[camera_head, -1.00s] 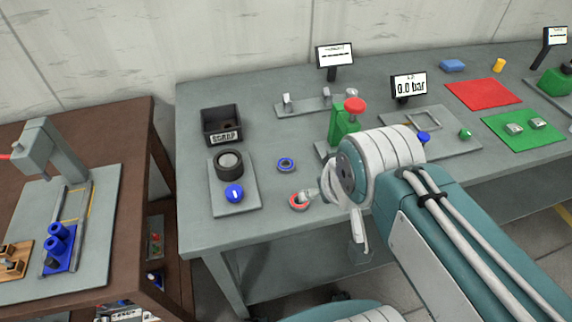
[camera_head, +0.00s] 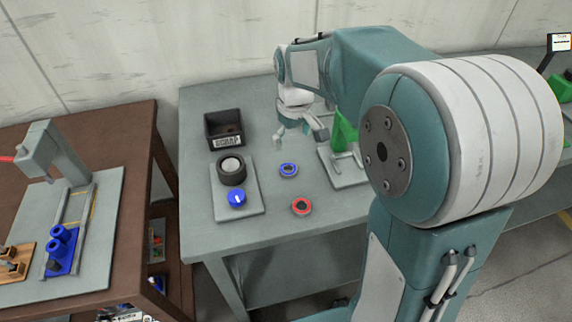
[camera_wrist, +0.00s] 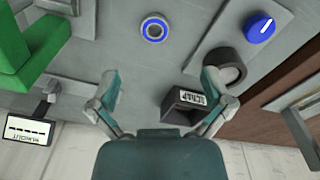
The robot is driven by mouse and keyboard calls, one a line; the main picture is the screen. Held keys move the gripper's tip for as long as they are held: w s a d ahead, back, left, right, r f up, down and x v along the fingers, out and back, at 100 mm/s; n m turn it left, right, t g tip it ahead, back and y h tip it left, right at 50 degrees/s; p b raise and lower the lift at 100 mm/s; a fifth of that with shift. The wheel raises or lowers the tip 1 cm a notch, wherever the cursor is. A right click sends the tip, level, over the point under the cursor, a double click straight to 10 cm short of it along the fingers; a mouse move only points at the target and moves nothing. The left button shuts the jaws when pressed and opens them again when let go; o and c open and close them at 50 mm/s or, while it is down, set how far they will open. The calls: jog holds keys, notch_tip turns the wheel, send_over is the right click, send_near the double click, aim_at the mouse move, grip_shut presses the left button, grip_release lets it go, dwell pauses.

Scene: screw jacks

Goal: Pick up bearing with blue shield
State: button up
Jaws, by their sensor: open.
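The bearing with the blue shield (camera_head: 289,170) lies flat on the grey table as a small blue ring. It also shows in the wrist view (camera_wrist: 154,29), beyond the fingertips near the top. My gripper (camera_head: 302,138) is above the table, just behind and slightly right of this bearing, and apart from it. In the wrist view my gripper (camera_wrist: 160,82) has its two fingers spread wide with nothing between them. A second bearing with a red ring (camera_head: 301,207) lies nearer the table's front edge.
A black scrap bin (camera_head: 222,127) stands at the left back. A plate (camera_head: 246,208) holds a dark round cup (camera_head: 231,169) and a blue knob (camera_head: 237,198). A green fixture (camera_head: 345,132) stands to the right, partly hidden by my arm. Bare table surrounds both bearings.

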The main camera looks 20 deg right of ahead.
notch_tip(320, 180, down, 3)
jog(key=w, duration=0.3)
send_over(289, 168)
jog(key=s, duration=0.2)
jog(key=shift+n+g, duration=0.4)
jog(key=f, duration=0.5)
jog(key=shift+w+a+f, duration=0.1)
jog(key=shift+a+f, duration=0.15)
jog(key=shift+a, duration=0.05)
jog(key=shift+w+d+f, duration=0.1)
jog(key=shift+f, duration=1.25)
jog(key=shift+w+f, duration=0.1)
jog(key=shift+f, duration=1.25)
jog(key=c, duration=1.2)
